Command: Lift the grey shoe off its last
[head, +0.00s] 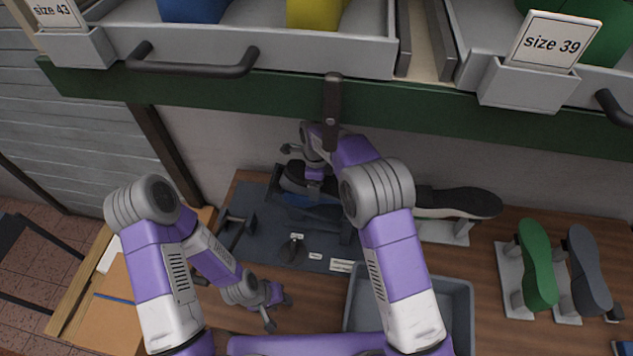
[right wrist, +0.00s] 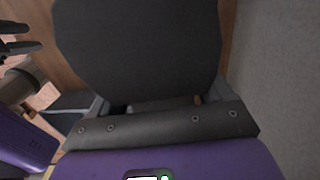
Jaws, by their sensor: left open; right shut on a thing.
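My right gripper (head: 312,178) is at the dark mat at the back of the bench, partly hidden by its own arm. It is shut on a dark grey shoe (head: 294,180), whose broad flat surface (right wrist: 140,50) fills the middle of the right wrist view. A blue last (head: 312,203) shows just below the shoe; whether they still touch I cannot tell. My left gripper (head: 268,308) is open and empty, low near the front of the bench.
A grey bin (head: 460,295) stands at the front. A black shoe (head: 460,200), a green one (head: 537,265) and another grey one (head: 588,270) are on stands to the right. Drawers with a green rail (head: 270,95) overhang the back. The dark mat (head: 240,195) has small tools.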

